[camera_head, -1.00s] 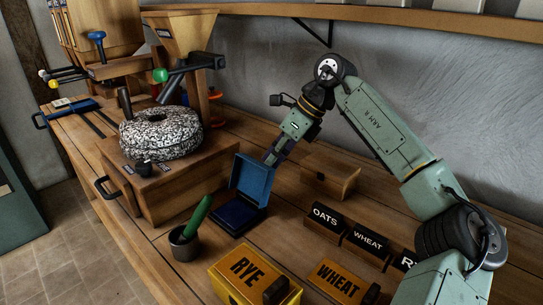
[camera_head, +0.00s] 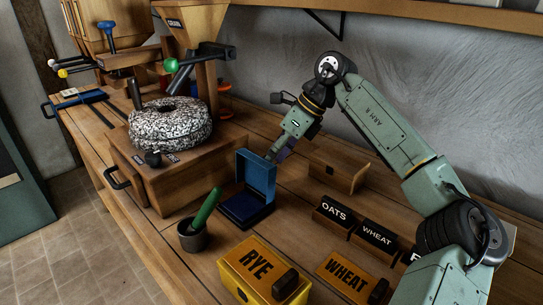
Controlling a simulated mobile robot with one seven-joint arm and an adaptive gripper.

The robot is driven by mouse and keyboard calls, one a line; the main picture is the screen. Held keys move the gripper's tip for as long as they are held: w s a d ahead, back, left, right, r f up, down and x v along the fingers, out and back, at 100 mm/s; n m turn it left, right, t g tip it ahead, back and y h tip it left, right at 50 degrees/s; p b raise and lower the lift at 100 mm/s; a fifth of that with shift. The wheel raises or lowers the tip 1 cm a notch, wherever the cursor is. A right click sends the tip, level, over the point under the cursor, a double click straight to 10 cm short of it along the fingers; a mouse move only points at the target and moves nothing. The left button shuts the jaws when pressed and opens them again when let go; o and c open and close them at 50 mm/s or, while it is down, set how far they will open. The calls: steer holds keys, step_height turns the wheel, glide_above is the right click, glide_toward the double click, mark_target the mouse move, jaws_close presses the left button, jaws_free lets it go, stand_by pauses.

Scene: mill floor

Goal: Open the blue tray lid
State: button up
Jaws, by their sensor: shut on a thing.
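The blue tray (camera_head: 246,209) stands on the bench with its dark blue inside facing up. Its lid (camera_head: 256,178) is raised and stands roughly upright at the tray's back side, so the tray is open. My gripper (camera_head: 271,157) is at the lid's upper right edge, reaching in from behind, and is shut on the lid. The fingertips are small and partly hidden by the lid.
A millstone (camera_head: 171,124) sits on a wooden housing left of the tray. A cup (camera_head: 193,237) with a green-handled tool (camera_head: 207,208) stands in front. A yellow RYE box (camera_head: 263,272), OATS block (camera_head: 331,214) and wooden box (camera_head: 338,177) are nearby.

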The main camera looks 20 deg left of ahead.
steer(key=shift+w+d+f, duration=0.15)
steer(key=shift+d+f, duration=0.15)
steer(key=shift+f, duration=0.4)
steer(key=shift+w+d+f+p, duration=0.1)
steer(key=shift+w+d+p, duration=0.3)
steer(key=shift+w+d, duration=0.35)
steer(key=shift+w+d+f+p, duration=0.1)
steer(key=shift+w+d+p, duration=0.3)
steer(key=shift+w, duration=0.5)
steer(key=shift+w+d, duration=0.3)
steer(key=shift+d, duration=0.05)
steer(key=shift+w+d+f+p, duration=0.25)
steer(key=shift+w+d+p, duration=0.65)
steer(key=shift+w, duration=0.2)
steer(key=shift+w+d+f+p, duration=0.3)
steer(key=shift+w+d+p, duration=0.15)
steer(key=shift+w+d, duration=0.3)
steer(key=shift+w+d+f+p, duration=0.3)
steer(key=shift+w+d+p, duration=0.1)
steer(key=shift+w+d, duration=0.35)
steer(key=shift+r, duration=0.1)
steer(key=shift+v, duration=3.9)
